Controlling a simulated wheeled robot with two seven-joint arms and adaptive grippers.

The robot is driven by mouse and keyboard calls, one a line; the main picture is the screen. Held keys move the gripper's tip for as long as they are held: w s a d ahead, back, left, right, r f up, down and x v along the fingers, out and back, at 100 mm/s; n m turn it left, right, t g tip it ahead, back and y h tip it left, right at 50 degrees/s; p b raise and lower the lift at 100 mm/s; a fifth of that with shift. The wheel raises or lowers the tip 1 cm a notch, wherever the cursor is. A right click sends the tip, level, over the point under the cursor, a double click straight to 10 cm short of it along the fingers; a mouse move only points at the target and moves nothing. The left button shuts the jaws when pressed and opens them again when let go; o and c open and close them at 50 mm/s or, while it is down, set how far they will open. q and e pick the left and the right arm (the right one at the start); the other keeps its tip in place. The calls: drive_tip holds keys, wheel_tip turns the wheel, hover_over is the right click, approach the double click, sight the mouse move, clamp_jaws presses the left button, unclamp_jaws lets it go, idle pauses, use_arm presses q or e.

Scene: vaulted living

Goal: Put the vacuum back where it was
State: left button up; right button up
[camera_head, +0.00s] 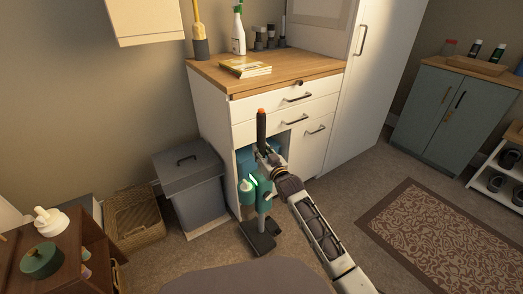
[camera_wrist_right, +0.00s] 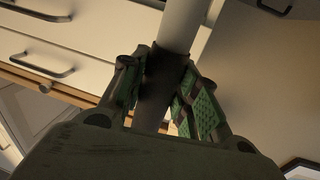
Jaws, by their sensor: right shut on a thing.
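The vacuum (camera_head: 249,191) is an upright stick type with a teal-green body, a dark handle with an orange top, and a flat dark floor head (camera_head: 258,240). It stands roughly upright on the floor in front of the white cabinet's open lower compartment. My right gripper (camera_head: 268,160) is shut on its upper shaft. In the right wrist view the pale tube (camera_wrist_right: 180,25) and a dark section run between my two green-padded fingers (camera_wrist_right: 165,95). The fingers hide part of the shaft. My left gripper is not in view.
The white cabinet (camera_head: 212,115) has a wooden top with books (camera_head: 245,67) and a spray bottle (camera_head: 239,30). A grey lidded bin (camera_head: 190,180) and a wicker basket (camera_head: 135,216) stand to its left. A patterned rug (camera_head: 440,238) lies at right. Carpet between is free.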

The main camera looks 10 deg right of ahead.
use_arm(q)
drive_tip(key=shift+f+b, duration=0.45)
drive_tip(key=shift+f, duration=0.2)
use_arm(e)
drive_tip(key=shift+f, duration=0.9)
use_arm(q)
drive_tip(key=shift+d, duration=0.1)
use_arm(e)
drive_tip(key=shift+f, duration=0.1)
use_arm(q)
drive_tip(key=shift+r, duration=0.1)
use_arm(e)
drive_tip(key=o, duration=1.1)
drive_tip(key=shift+f, duration=0.25)
drive_tip(key=shift+s, duration=0.15)
drive_tip(key=shift+p+v, duration=0.75)
drive_tip(key=shift+v, duration=0.9)
use_arm(q)
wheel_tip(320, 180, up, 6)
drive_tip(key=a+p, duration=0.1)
drive_tip(key=p, duration=0.1)
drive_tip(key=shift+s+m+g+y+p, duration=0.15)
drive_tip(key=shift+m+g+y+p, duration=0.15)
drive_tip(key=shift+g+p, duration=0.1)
use_arm(e)
drive_tip(key=v, duration=0.8)
drive_tip(key=shift+s, duration=0.25)
